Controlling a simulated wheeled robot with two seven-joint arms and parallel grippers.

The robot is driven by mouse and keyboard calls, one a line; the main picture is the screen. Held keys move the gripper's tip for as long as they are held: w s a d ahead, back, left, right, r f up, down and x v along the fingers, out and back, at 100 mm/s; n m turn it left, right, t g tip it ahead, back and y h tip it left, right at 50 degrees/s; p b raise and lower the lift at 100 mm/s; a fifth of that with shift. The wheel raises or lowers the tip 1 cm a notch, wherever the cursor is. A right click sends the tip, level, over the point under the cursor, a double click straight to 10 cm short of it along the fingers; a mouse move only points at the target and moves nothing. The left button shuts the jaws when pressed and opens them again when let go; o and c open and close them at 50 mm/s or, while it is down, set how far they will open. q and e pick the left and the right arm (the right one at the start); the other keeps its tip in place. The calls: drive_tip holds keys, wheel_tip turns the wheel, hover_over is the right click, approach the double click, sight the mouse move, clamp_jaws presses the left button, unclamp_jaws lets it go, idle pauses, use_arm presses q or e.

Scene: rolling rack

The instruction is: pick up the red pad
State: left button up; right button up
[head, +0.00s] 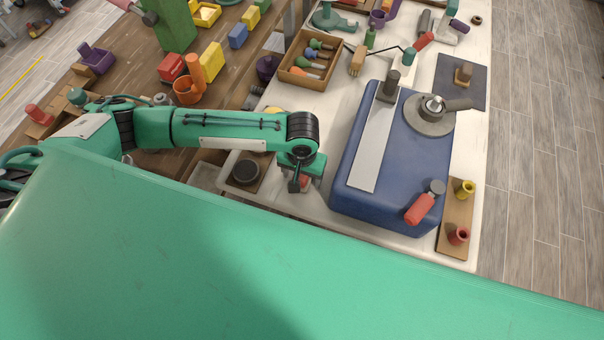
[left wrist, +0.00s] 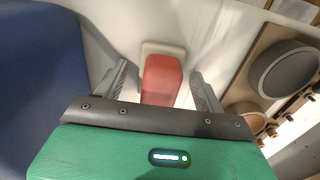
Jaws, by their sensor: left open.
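The red pad (left wrist: 161,80) shows in the left wrist view, with a pale beige part (left wrist: 163,48) at its far end. My left gripper (left wrist: 160,84) is open, with one finger on each side of the red pad. Gaps show between the pad and both fingers. In the head view my left gripper (head: 299,184) points down at the white table, left of the blue block. Only a small bit of red (head: 305,183) shows beside it there; the rest is hidden by the gripper. My right gripper is not in view.
A large blue block (head: 405,155) with a red-handled tool (head: 420,207) stands close on the right. A wooden board with a dark round piece (head: 246,172) lies close on the left. A wooden tray of colored tools (head: 287,73) is behind.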

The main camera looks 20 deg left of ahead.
use_arm(q)
drive_tip(key=c, duration=1.1)
drive_tip(key=shift+r, duration=0.1)
wheel_tip(320, 180, up, 20)
drive_tip(key=shift+b, duration=0.45)
drive_tip(key=o, duration=0.4)
drive_tip(key=shift+c, duration=1.3)
